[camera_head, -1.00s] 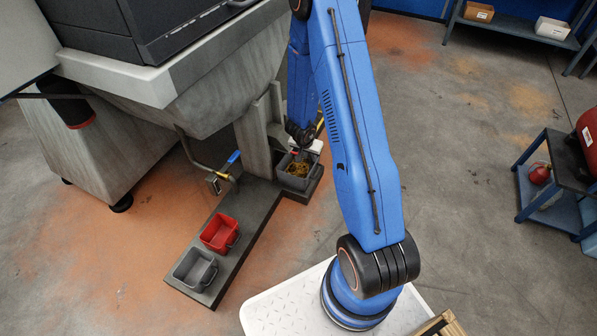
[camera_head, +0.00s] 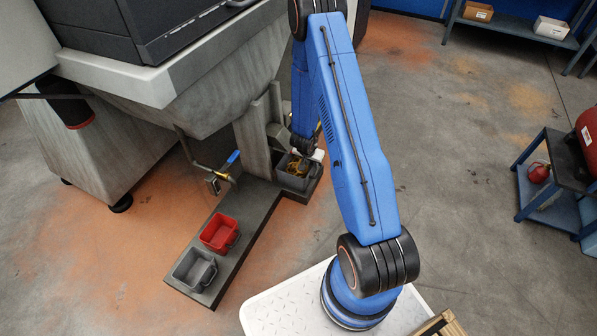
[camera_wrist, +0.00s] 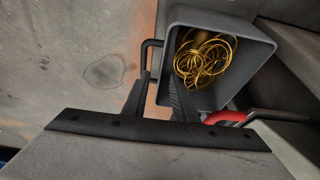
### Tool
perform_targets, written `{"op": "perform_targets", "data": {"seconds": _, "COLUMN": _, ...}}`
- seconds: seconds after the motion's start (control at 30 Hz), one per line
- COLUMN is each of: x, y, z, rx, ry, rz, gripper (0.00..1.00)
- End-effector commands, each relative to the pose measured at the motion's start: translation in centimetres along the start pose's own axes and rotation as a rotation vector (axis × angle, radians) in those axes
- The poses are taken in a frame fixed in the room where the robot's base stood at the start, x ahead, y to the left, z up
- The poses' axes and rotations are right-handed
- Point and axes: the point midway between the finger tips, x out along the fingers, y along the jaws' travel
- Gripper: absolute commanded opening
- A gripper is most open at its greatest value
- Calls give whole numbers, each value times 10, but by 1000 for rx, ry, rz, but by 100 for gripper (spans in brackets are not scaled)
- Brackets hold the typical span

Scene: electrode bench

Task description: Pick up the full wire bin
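The full wire bin (camera_head: 294,182) is a grey bin with loops of yellow wire in it. It stands at the far end of the dark low plinth, beside the machine's leg, partly hidden by my arm. In the wrist view the bin (camera_wrist: 243,38) is at upper centre, with its dark handle (camera_wrist: 147,52) sticking out to the left. My gripper (camera_wrist: 158,88) is open. Its two fingers point at the handle, and the handle's lower part shows between the fingertips. I cannot tell whether they touch it. The right finger overlaps the bin's near edge in the picture.
An empty red bin (camera_head: 219,233) and an empty grey bin (camera_head: 194,270) stand at the plinth's near end. A valve with a blue handle (camera_head: 233,157) juts out beside the machine's leg (camera_head: 254,143). The floor right of my arm is clear up to a blue cart (camera_head: 551,206).

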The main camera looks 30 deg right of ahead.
Motion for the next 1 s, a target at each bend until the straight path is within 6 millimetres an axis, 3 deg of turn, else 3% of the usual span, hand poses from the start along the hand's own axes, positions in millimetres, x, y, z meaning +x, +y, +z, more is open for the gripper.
{"op": "perform_targets", "data": {"seconds": 0.2, "x": 27, "y": 0, "z": 1, "rx": 0, "ry": -2, "rz": 1, "gripper": 25}}
{"op": "perform_targets", "data": {"seconds": 0.5, "x": 32, "y": 0, "z": 0, "rx": 0, "ry": 0, "rz": -1, "gripper": 25}}
{"op": "perform_targets", "data": {"seconds": 0.63, "x": 32, "y": 0, "z": 0, "rx": 0, "ry": 0, "rz": -1, "gripper": 0}}
{"op": "perform_targets", "data": {"seconds": 1.0, "x": 32, "y": 0, "z": 0, "rx": 0, "ry": 0, "rz": 0, "gripper": 0}}
